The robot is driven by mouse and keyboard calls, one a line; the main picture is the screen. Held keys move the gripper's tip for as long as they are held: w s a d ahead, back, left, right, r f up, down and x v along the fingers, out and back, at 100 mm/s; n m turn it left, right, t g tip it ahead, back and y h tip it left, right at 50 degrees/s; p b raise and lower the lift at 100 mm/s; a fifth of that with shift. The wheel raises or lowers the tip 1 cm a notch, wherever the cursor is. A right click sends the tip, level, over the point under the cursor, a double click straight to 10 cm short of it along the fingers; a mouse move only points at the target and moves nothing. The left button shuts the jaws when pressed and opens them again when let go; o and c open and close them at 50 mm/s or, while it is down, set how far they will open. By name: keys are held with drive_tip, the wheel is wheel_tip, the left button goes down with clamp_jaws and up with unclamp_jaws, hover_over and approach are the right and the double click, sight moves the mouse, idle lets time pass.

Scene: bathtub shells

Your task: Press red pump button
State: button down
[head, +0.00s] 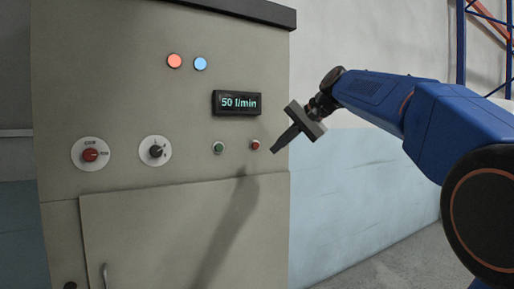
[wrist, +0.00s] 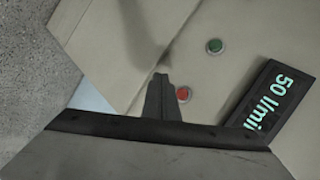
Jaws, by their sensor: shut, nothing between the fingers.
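The red pump button (head: 255,144) is a small red round button on the front of the grey-beige cabinet, below the display and right of a green button. It also shows in the wrist view (wrist: 183,94), just right of my fingertips. My gripper (head: 274,151) is shut and empty. In the head view its tip points down-left and lies a little right of and below the red button. In the wrist view the shut fingers (wrist: 161,77) reach up beside the button. I cannot tell the exact gap between the tip and the panel.
The green button (head: 218,148) sits left of the red one. A display (head: 237,103) above them reads "50 l/min". A red rotary switch (head: 90,155) and a black knob (head: 156,151) are further left. Red (head: 174,61) and blue (head: 200,63) lamps are above. A cabinet door (head: 180,235) lies below.

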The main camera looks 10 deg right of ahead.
sight(256, 146)
drive_tip(key=shift+w+a, duration=0.45)
drive_tip(key=shift+w, duration=0.85)
drive_tip(key=shift+w+a, duration=0.4)
drive_tip(key=shift+w, duration=0.9)
drive_tip(key=shift+w+a, duration=0.45)
drive_tip(key=shift+w, duration=0.85)
drive_tip(key=shift+w, duration=0.1)
drive_tip(key=shift+w+a, duration=0.15)
drive_tip(key=shift+w, duration=0.15)
drive_tip(key=shift+w+a, duration=0.1)
drive_tip(key=shift+w, duration=0.3)
drive_tip(key=shift+s, duration=0.1)
drive_tip(key=shift+s+d, duration=0.25)
drive_tip(key=shift+s, duration=0.45)
drive_tip(key=shift+s, duration=0.1)
